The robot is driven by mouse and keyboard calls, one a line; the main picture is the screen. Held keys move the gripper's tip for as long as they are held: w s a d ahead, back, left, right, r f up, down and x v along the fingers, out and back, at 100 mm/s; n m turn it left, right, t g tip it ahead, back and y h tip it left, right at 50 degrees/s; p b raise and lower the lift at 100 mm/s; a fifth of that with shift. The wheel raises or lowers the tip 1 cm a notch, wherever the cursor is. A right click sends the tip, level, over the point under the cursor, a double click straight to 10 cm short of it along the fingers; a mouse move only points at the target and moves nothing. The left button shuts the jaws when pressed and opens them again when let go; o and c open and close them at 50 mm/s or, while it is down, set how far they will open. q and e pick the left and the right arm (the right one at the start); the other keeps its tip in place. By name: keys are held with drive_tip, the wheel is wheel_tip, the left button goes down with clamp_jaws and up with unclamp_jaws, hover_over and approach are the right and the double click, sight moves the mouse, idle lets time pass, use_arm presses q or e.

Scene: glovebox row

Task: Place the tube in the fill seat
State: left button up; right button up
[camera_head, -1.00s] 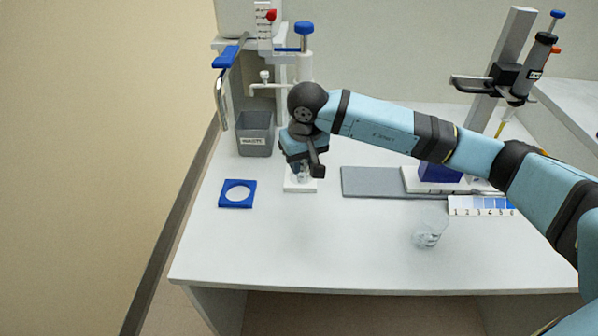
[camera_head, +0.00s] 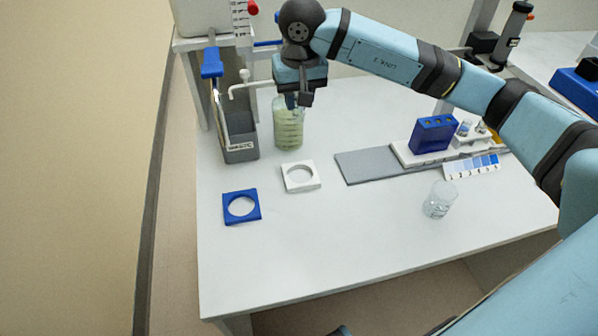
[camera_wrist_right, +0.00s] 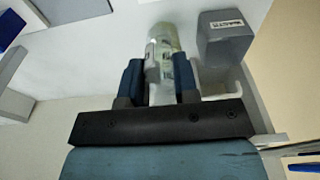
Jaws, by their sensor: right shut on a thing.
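My right gripper (camera_head: 290,103) is shut on a clear vessel (camera_head: 288,130) with pale green contents, beside the waste bin. The vessel looks upright in the head view; whether its base touches the table is unclear. The right wrist view shows its glass body (camera_wrist_right: 163,60) between the two fingers. A white square seat (camera_head: 301,177) with a round hole lies empty in front of it. A blue square seat (camera_head: 241,208) with a round hole lies empty at front left. I cannot tell which is the fill seat. My left gripper is out of view.
A grey waste bin (camera_head: 240,148) stands close left of the vessel, with a tap spout (camera_head: 244,78) above. A glass beaker (camera_head: 440,199), grey mat (camera_head: 377,168), blue rack (camera_head: 433,134) and numbered colour card (camera_head: 471,167) are at right. The front table is clear.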

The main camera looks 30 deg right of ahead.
drive_tip(key=shift+s+d+r, duration=0.1)
wheel_tip(320, 180, down, 19)
drive_tip(key=shift+d+f+b, duration=0.1)
drive_tip(key=shift+b, duration=1.05)
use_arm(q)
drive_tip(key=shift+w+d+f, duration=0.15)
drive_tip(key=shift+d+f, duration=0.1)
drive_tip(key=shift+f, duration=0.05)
use_arm(e)
drive_tip(key=shift+f, duration=0.1)
drive_tip(key=o, duration=0.8)
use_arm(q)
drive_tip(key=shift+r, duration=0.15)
use_arm(e)
drive_tip(key=shift+o, duration=0.4)
